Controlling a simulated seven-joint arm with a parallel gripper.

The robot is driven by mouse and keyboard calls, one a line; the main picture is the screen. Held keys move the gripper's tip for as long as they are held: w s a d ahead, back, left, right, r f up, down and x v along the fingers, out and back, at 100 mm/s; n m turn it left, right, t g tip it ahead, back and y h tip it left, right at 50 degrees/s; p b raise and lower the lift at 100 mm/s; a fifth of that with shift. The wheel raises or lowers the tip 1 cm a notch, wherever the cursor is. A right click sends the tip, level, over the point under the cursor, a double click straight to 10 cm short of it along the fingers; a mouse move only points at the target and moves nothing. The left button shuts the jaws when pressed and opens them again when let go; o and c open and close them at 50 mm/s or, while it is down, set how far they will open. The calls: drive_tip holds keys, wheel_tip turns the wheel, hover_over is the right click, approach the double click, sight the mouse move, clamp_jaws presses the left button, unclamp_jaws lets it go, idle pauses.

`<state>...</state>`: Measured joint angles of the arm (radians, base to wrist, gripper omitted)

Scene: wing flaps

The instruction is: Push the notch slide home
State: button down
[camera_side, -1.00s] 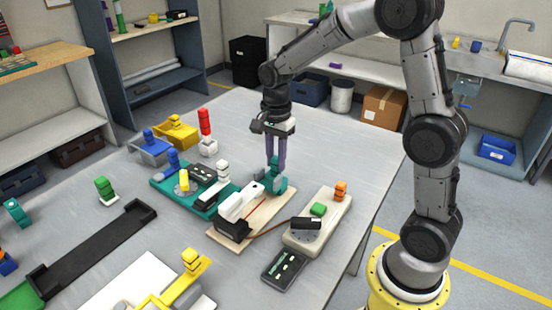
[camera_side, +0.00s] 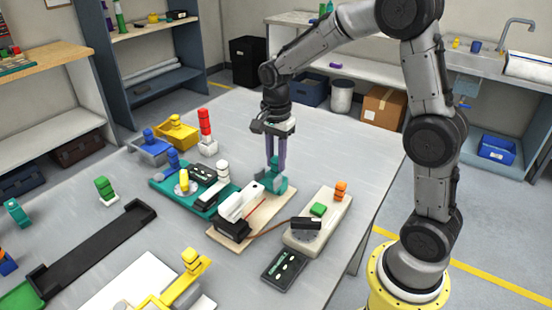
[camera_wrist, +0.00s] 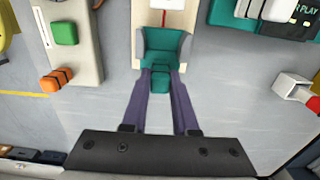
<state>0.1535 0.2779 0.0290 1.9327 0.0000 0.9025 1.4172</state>
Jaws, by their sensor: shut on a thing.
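The teal slide (camera_side: 266,186) has two raised sides with a notch between them. It sits at the far end of a pale wooden board (camera_side: 226,239), close to a white and black block (camera_side: 240,203) on that board. In the wrist view the slide (camera_wrist: 165,42) opens away from me, and its small knob (camera_wrist: 160,82) is toward me. My gripper (camera_side: 276,164) points down, with its purple fingers shut on the knob; they also show in the wrist view (camera_wrist: 160,75). I cannot tell whether the slide touches the white block.
A cream panel (camera_side: 325,225) with green and orange knobs stands to the right. A teal panel (camera_side: 168,190) with blue, yellow and white knobs is to the left. A dark unit (camera_side: 284,264) lies in front. The table behind my gripper is clear.

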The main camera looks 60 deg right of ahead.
drive_tip(key=shift+a+r, duration=0.1)
drive_tip(key=shift+a, duration=2.15)
drive_tip(key=c, duration=0.7)
unclamp_jaws()
drive_tip(key=shift+r, duration=6.85)
